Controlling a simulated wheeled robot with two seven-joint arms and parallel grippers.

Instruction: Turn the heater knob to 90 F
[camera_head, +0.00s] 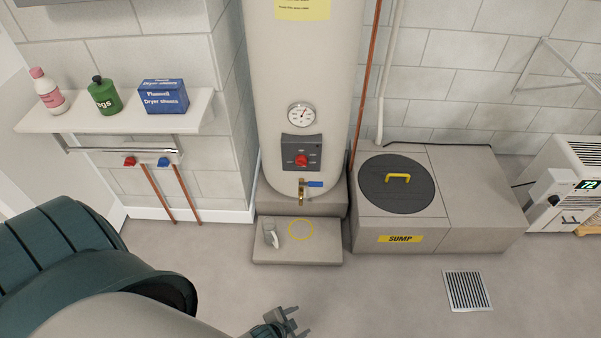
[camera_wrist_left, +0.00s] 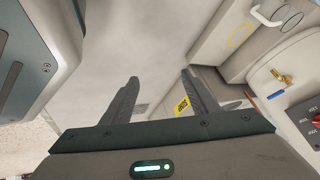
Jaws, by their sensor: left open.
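The heater is a tall pale cylinder (camera_head: 301,80) standing on a grey block against the back wall. Its red knob (camera_head: 301,160) sits on a dark control panel low on the tank, below a round dial gauge (camera_head: 301,116). The setting on the knob is too small to read. The red knob is partly in view at the right edge of the left wrist view (camera_wrist_left: 313,121). My left gripper (camera_head: 292,319) is at the bottom of the head view, open and empty, apart from the heater and in front of it. My right gripper is not in view.
A brass valve with a blue lever (camera_head: 313,184) hangs below the panel. A low step (camera_head: 270,256) lies before the heater. The sump block (camera_head: 470,215) stands right of it, with a floor drain (camera_head: 467,291) in front. A shelf (camera_head: 120,121) holds bottles.

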